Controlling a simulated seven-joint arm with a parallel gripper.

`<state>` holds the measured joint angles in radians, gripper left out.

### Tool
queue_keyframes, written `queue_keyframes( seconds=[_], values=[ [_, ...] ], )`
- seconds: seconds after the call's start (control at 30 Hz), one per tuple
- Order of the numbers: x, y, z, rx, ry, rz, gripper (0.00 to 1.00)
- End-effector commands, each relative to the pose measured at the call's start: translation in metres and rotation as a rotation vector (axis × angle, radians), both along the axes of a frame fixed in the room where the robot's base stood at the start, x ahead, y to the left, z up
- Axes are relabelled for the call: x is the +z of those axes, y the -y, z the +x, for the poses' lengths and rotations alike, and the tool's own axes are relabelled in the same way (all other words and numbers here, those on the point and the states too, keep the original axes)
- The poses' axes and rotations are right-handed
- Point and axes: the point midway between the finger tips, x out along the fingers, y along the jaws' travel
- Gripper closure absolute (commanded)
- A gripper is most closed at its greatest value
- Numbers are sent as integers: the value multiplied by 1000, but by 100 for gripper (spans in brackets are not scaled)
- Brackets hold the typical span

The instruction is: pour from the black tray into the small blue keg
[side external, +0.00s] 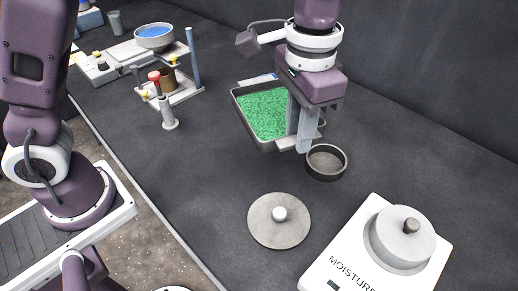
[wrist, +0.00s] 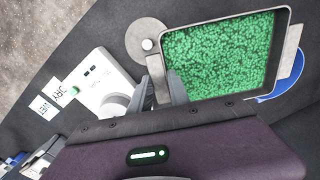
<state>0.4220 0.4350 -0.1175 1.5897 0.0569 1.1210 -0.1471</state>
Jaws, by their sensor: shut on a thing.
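The black tray (side external: 240,112), filled with green granules, is raised above the table in the side view and also shows in the wrist view (wrist: 285,24). It looks about level, with the granules spread across it. My gripper (side external: 303,140) is shut on the tray's near edge; its fingers also show in the wrist view (wrist: 163,90). A blue rounded thing (wrist: 283,86) shows partly under the tray's outer edge in the wrist view. Most of it is hidden, and I cannot tell whether it is the small blue keg.
A dark round pan (side external: 326,172) is close below my gripper. A grey disc with a knob (side external: 265,225) and a white moisture meter (side external: 345,250) lie nearer. A stand with a bowl of blue material (side external: 154,44) is at the back left. The table's middle left is clear.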

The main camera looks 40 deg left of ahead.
Motion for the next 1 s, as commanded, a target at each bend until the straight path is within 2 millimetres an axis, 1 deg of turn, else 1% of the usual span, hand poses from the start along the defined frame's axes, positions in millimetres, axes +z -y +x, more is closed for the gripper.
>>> queue_keyframes(
  seconds=[0.03, 0.17, 0.2, 0.3, 0.4, 0.5, 0.57, 0.73, 1.0],
  values=[
    [7, -1, 17, -48, 4, -2, 100],
    [27, -8, 58, -215, 4, 1, 100],
    [34, -12, 70, -269, 5, 1, 100],
    [51, -24, 99, -413, 5, 2, 100],
    [65, -37, 117, -537, 5, 3, 100],
    [75, -46, 127, -621, 4, 3, 100],
    [78, -49, 129, -651, 7, 1, 100],
    [85, -58, 126, -669, 43, -36, 100],
    [85, -60, 124, -669, 68, -55, 100]
  ],
)
